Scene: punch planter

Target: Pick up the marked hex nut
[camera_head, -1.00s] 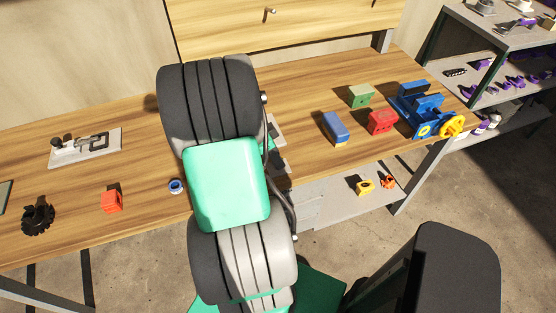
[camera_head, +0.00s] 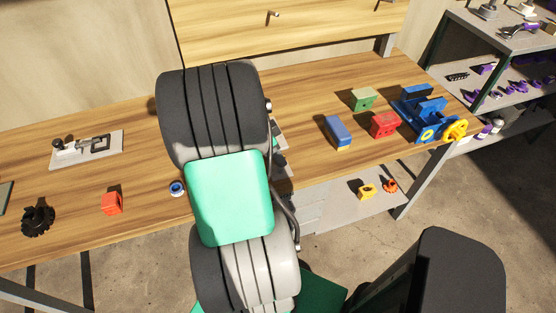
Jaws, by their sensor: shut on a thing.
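I cannot pick out a marked hex nut with certainty. A small blue ring-shaped piece with a pale centre (camera_head: 177,188) lies on the wooden table just left of my arm. A small yellow piece with a hole (camera_head: 367,191) and an orange toothed piece (camera_head: 390,185) lie on the grey lower shelf. My large black, grey and green arm fills the middle of the view. It hides my gripper and whatever is in it. Grey parts show just right of the arm at the table edge, but I cannot tell what they are.
On the wooden table (camera_head: 300,92) stand a red-orange block (camera_head: 112,203), a black gear-like piece (camera_head: 38,221) and a clamp on a plate (camera_head: 110,152). At right are blue (camera_head: 337,131), green (camera_head: 362,98) and red (camera_head: 385,124) blocks, and a blue vise-like device (camera_head: 420,112).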

